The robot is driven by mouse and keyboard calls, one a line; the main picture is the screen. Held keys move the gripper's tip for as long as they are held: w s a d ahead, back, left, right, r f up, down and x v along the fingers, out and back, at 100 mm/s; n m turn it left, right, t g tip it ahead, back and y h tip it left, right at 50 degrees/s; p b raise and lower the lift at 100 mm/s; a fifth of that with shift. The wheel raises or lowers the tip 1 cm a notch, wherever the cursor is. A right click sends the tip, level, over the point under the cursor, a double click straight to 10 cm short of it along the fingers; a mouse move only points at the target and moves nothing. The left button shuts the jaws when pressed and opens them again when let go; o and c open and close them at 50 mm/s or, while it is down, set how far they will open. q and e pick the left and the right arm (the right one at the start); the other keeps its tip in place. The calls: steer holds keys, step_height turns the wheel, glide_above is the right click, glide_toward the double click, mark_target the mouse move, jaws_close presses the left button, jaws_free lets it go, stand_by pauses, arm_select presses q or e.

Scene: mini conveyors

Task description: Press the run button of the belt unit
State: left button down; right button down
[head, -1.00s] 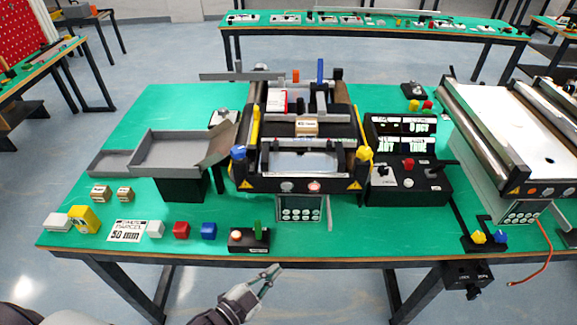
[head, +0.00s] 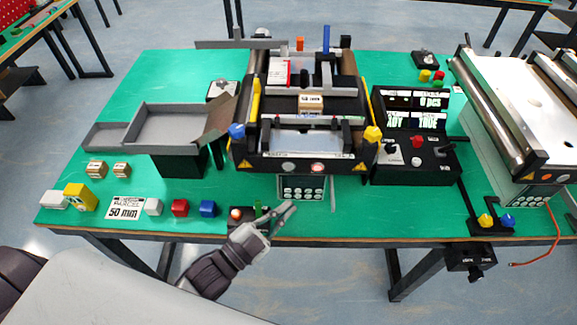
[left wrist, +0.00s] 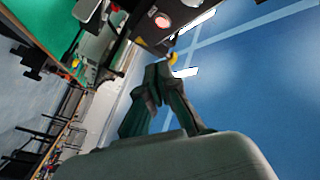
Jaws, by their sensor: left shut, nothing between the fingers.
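The belt unit (head: 304,106) stands in the middle of the green table, with a small parcel (head: 310,104) on it. Its black front edge carries a pale button (head: 288,167) and a red-lit button (head: 317,167). I cannot read which is the run button. My left gripper (head: 291,208) is shut and empty, in front of and below these buttons, apart from them. In the left wrist view, the red-lit button (left wrist: 162,20) shows above the gripper fingers (left wrist: 160,72). My right gripper is not in view.
A small box with an orange button (head: 237,213) sits beside my left gripper, partly hidden by it. A black control box (head: 413,164) stands right of the belt unit, and grey trays (head: 172,130) stand left. A second conveyor (head: 510,100) is at the right.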

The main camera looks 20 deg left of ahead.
mark_target(288, 167)
arm_select(q)
steer(key=w+a+b, duration=0.2)
steer(key=w, duration=0.5)
steer(key=shift+w, duration=0.4)
steer(key=shift+w+a, duration=0.1)
steer(key=shift+a, duration=0.05)
stand_by(1.0)
steer(key=shift+w, duration=0.3)
